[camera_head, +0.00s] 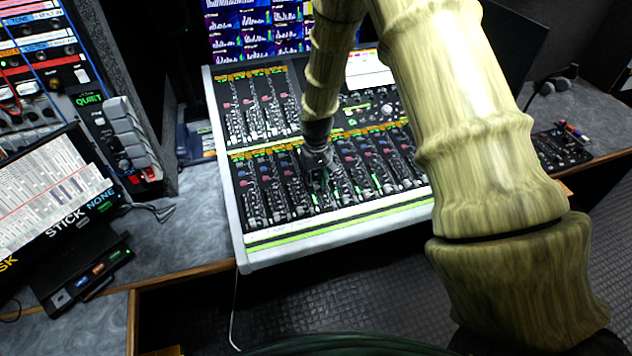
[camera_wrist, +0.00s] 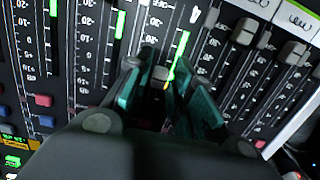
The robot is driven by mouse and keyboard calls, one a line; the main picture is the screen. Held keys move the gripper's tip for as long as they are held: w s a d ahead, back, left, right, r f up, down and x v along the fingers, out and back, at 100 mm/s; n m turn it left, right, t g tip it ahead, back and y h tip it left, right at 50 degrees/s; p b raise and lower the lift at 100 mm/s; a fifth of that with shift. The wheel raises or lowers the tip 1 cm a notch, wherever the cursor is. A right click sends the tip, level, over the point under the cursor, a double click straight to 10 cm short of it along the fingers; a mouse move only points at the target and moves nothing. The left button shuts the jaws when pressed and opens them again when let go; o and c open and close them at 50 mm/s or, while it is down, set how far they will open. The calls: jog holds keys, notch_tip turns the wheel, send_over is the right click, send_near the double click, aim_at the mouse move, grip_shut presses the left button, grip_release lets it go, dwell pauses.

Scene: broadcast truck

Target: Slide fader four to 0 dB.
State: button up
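The mixing console (camera_head: 242,244) stands in the middle of the head view, with two banks of faders beside black-and-white scales. My gripper (camera_head: 318,170) is down over the lower bank, near its middle. In the wrist view my gripper (camera_wrist: 162,76) has its two teal-padded fingers close together, one on each side of a small grey fader cap (camera_wrist: 160,73). The fingers appear to touch the cap. A lit green meter (camera_wrist: 181,48) runs beside that fader. Its channel number and exact scale mark cannot be read, as the fingers cover part of the track.
Other fader caps stand close by, such as the grey ones (camera_wrist: 245,30) and (camera_wrist: 292,52) in the wrist view. Red and blue buttons (camera_wrist: 43,100) lie at the left. A monitor (camera_head: 260,28) is behind the console, and an equipment rack (camera_head: 45,60) is at the left.

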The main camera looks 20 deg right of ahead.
aim_at(316, 184)
notch_tip(316, 184, up, 12)
dwell(0.6)
jog(key=shift+f, duration=0.1)
dwell(0.4)
